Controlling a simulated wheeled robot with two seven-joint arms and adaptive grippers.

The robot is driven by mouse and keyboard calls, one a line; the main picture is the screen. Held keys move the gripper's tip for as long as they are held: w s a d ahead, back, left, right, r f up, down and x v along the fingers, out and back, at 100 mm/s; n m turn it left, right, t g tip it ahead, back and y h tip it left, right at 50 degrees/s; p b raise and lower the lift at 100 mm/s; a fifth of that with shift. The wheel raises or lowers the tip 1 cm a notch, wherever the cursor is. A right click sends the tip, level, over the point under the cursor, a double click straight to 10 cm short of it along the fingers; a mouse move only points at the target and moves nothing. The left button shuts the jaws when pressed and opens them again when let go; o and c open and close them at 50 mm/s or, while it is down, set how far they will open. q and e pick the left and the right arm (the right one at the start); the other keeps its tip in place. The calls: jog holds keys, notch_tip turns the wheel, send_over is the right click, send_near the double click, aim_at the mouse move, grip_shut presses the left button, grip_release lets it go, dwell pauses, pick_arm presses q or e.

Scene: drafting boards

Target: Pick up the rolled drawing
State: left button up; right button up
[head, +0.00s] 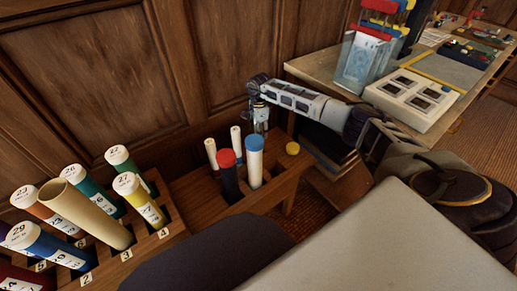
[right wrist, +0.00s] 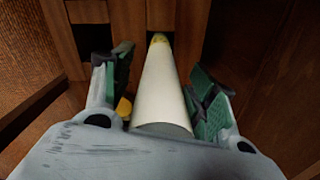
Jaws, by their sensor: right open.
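A pale cream roll (right wrist: 160,92) lies between the two fingers of my right gripper (right wrist: 160,95) in the right wrist view. Its near end is wide and greyish, and its far end is yellowish. The fingers are apart, one on each side of the roll, with no clear grip on it. In the head view my right gripper (head: 262,118) points down just behind a white tube with a blue cap (head: 254,163). Two thin white rolls (head: 236,139) stand to its left. I cannot tell which head-view item the wrist roll is. My left gripper is not in view.
A dark tube with a red cap (head: 228,172) stands beside the blue-capped one in the wooden rack (head: 198,201). Several numbered tubes and a wide tan tube (head: 85,215) stand at left. A panelled wall is close behind.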

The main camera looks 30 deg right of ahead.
dwell(0.3)
jog(key=c, duration=1.2)
jog(key=shift+r, duration=0.1)
notch_tip(320, 180, up, 7)
jog(key=shift+f+p, duration=0.1)
jog(key=shift+p, duration=0.85)
pick_arm(q)
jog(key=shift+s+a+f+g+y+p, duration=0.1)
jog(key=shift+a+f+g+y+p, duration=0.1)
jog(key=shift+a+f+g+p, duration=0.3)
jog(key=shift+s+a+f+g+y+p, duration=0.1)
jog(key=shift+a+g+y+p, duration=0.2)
jog(key=shift+p, duration=0.35)
pick_arm(e)
notch_tip(320, 180, up, 11)
jog(key=shift+r, duration=0.1)
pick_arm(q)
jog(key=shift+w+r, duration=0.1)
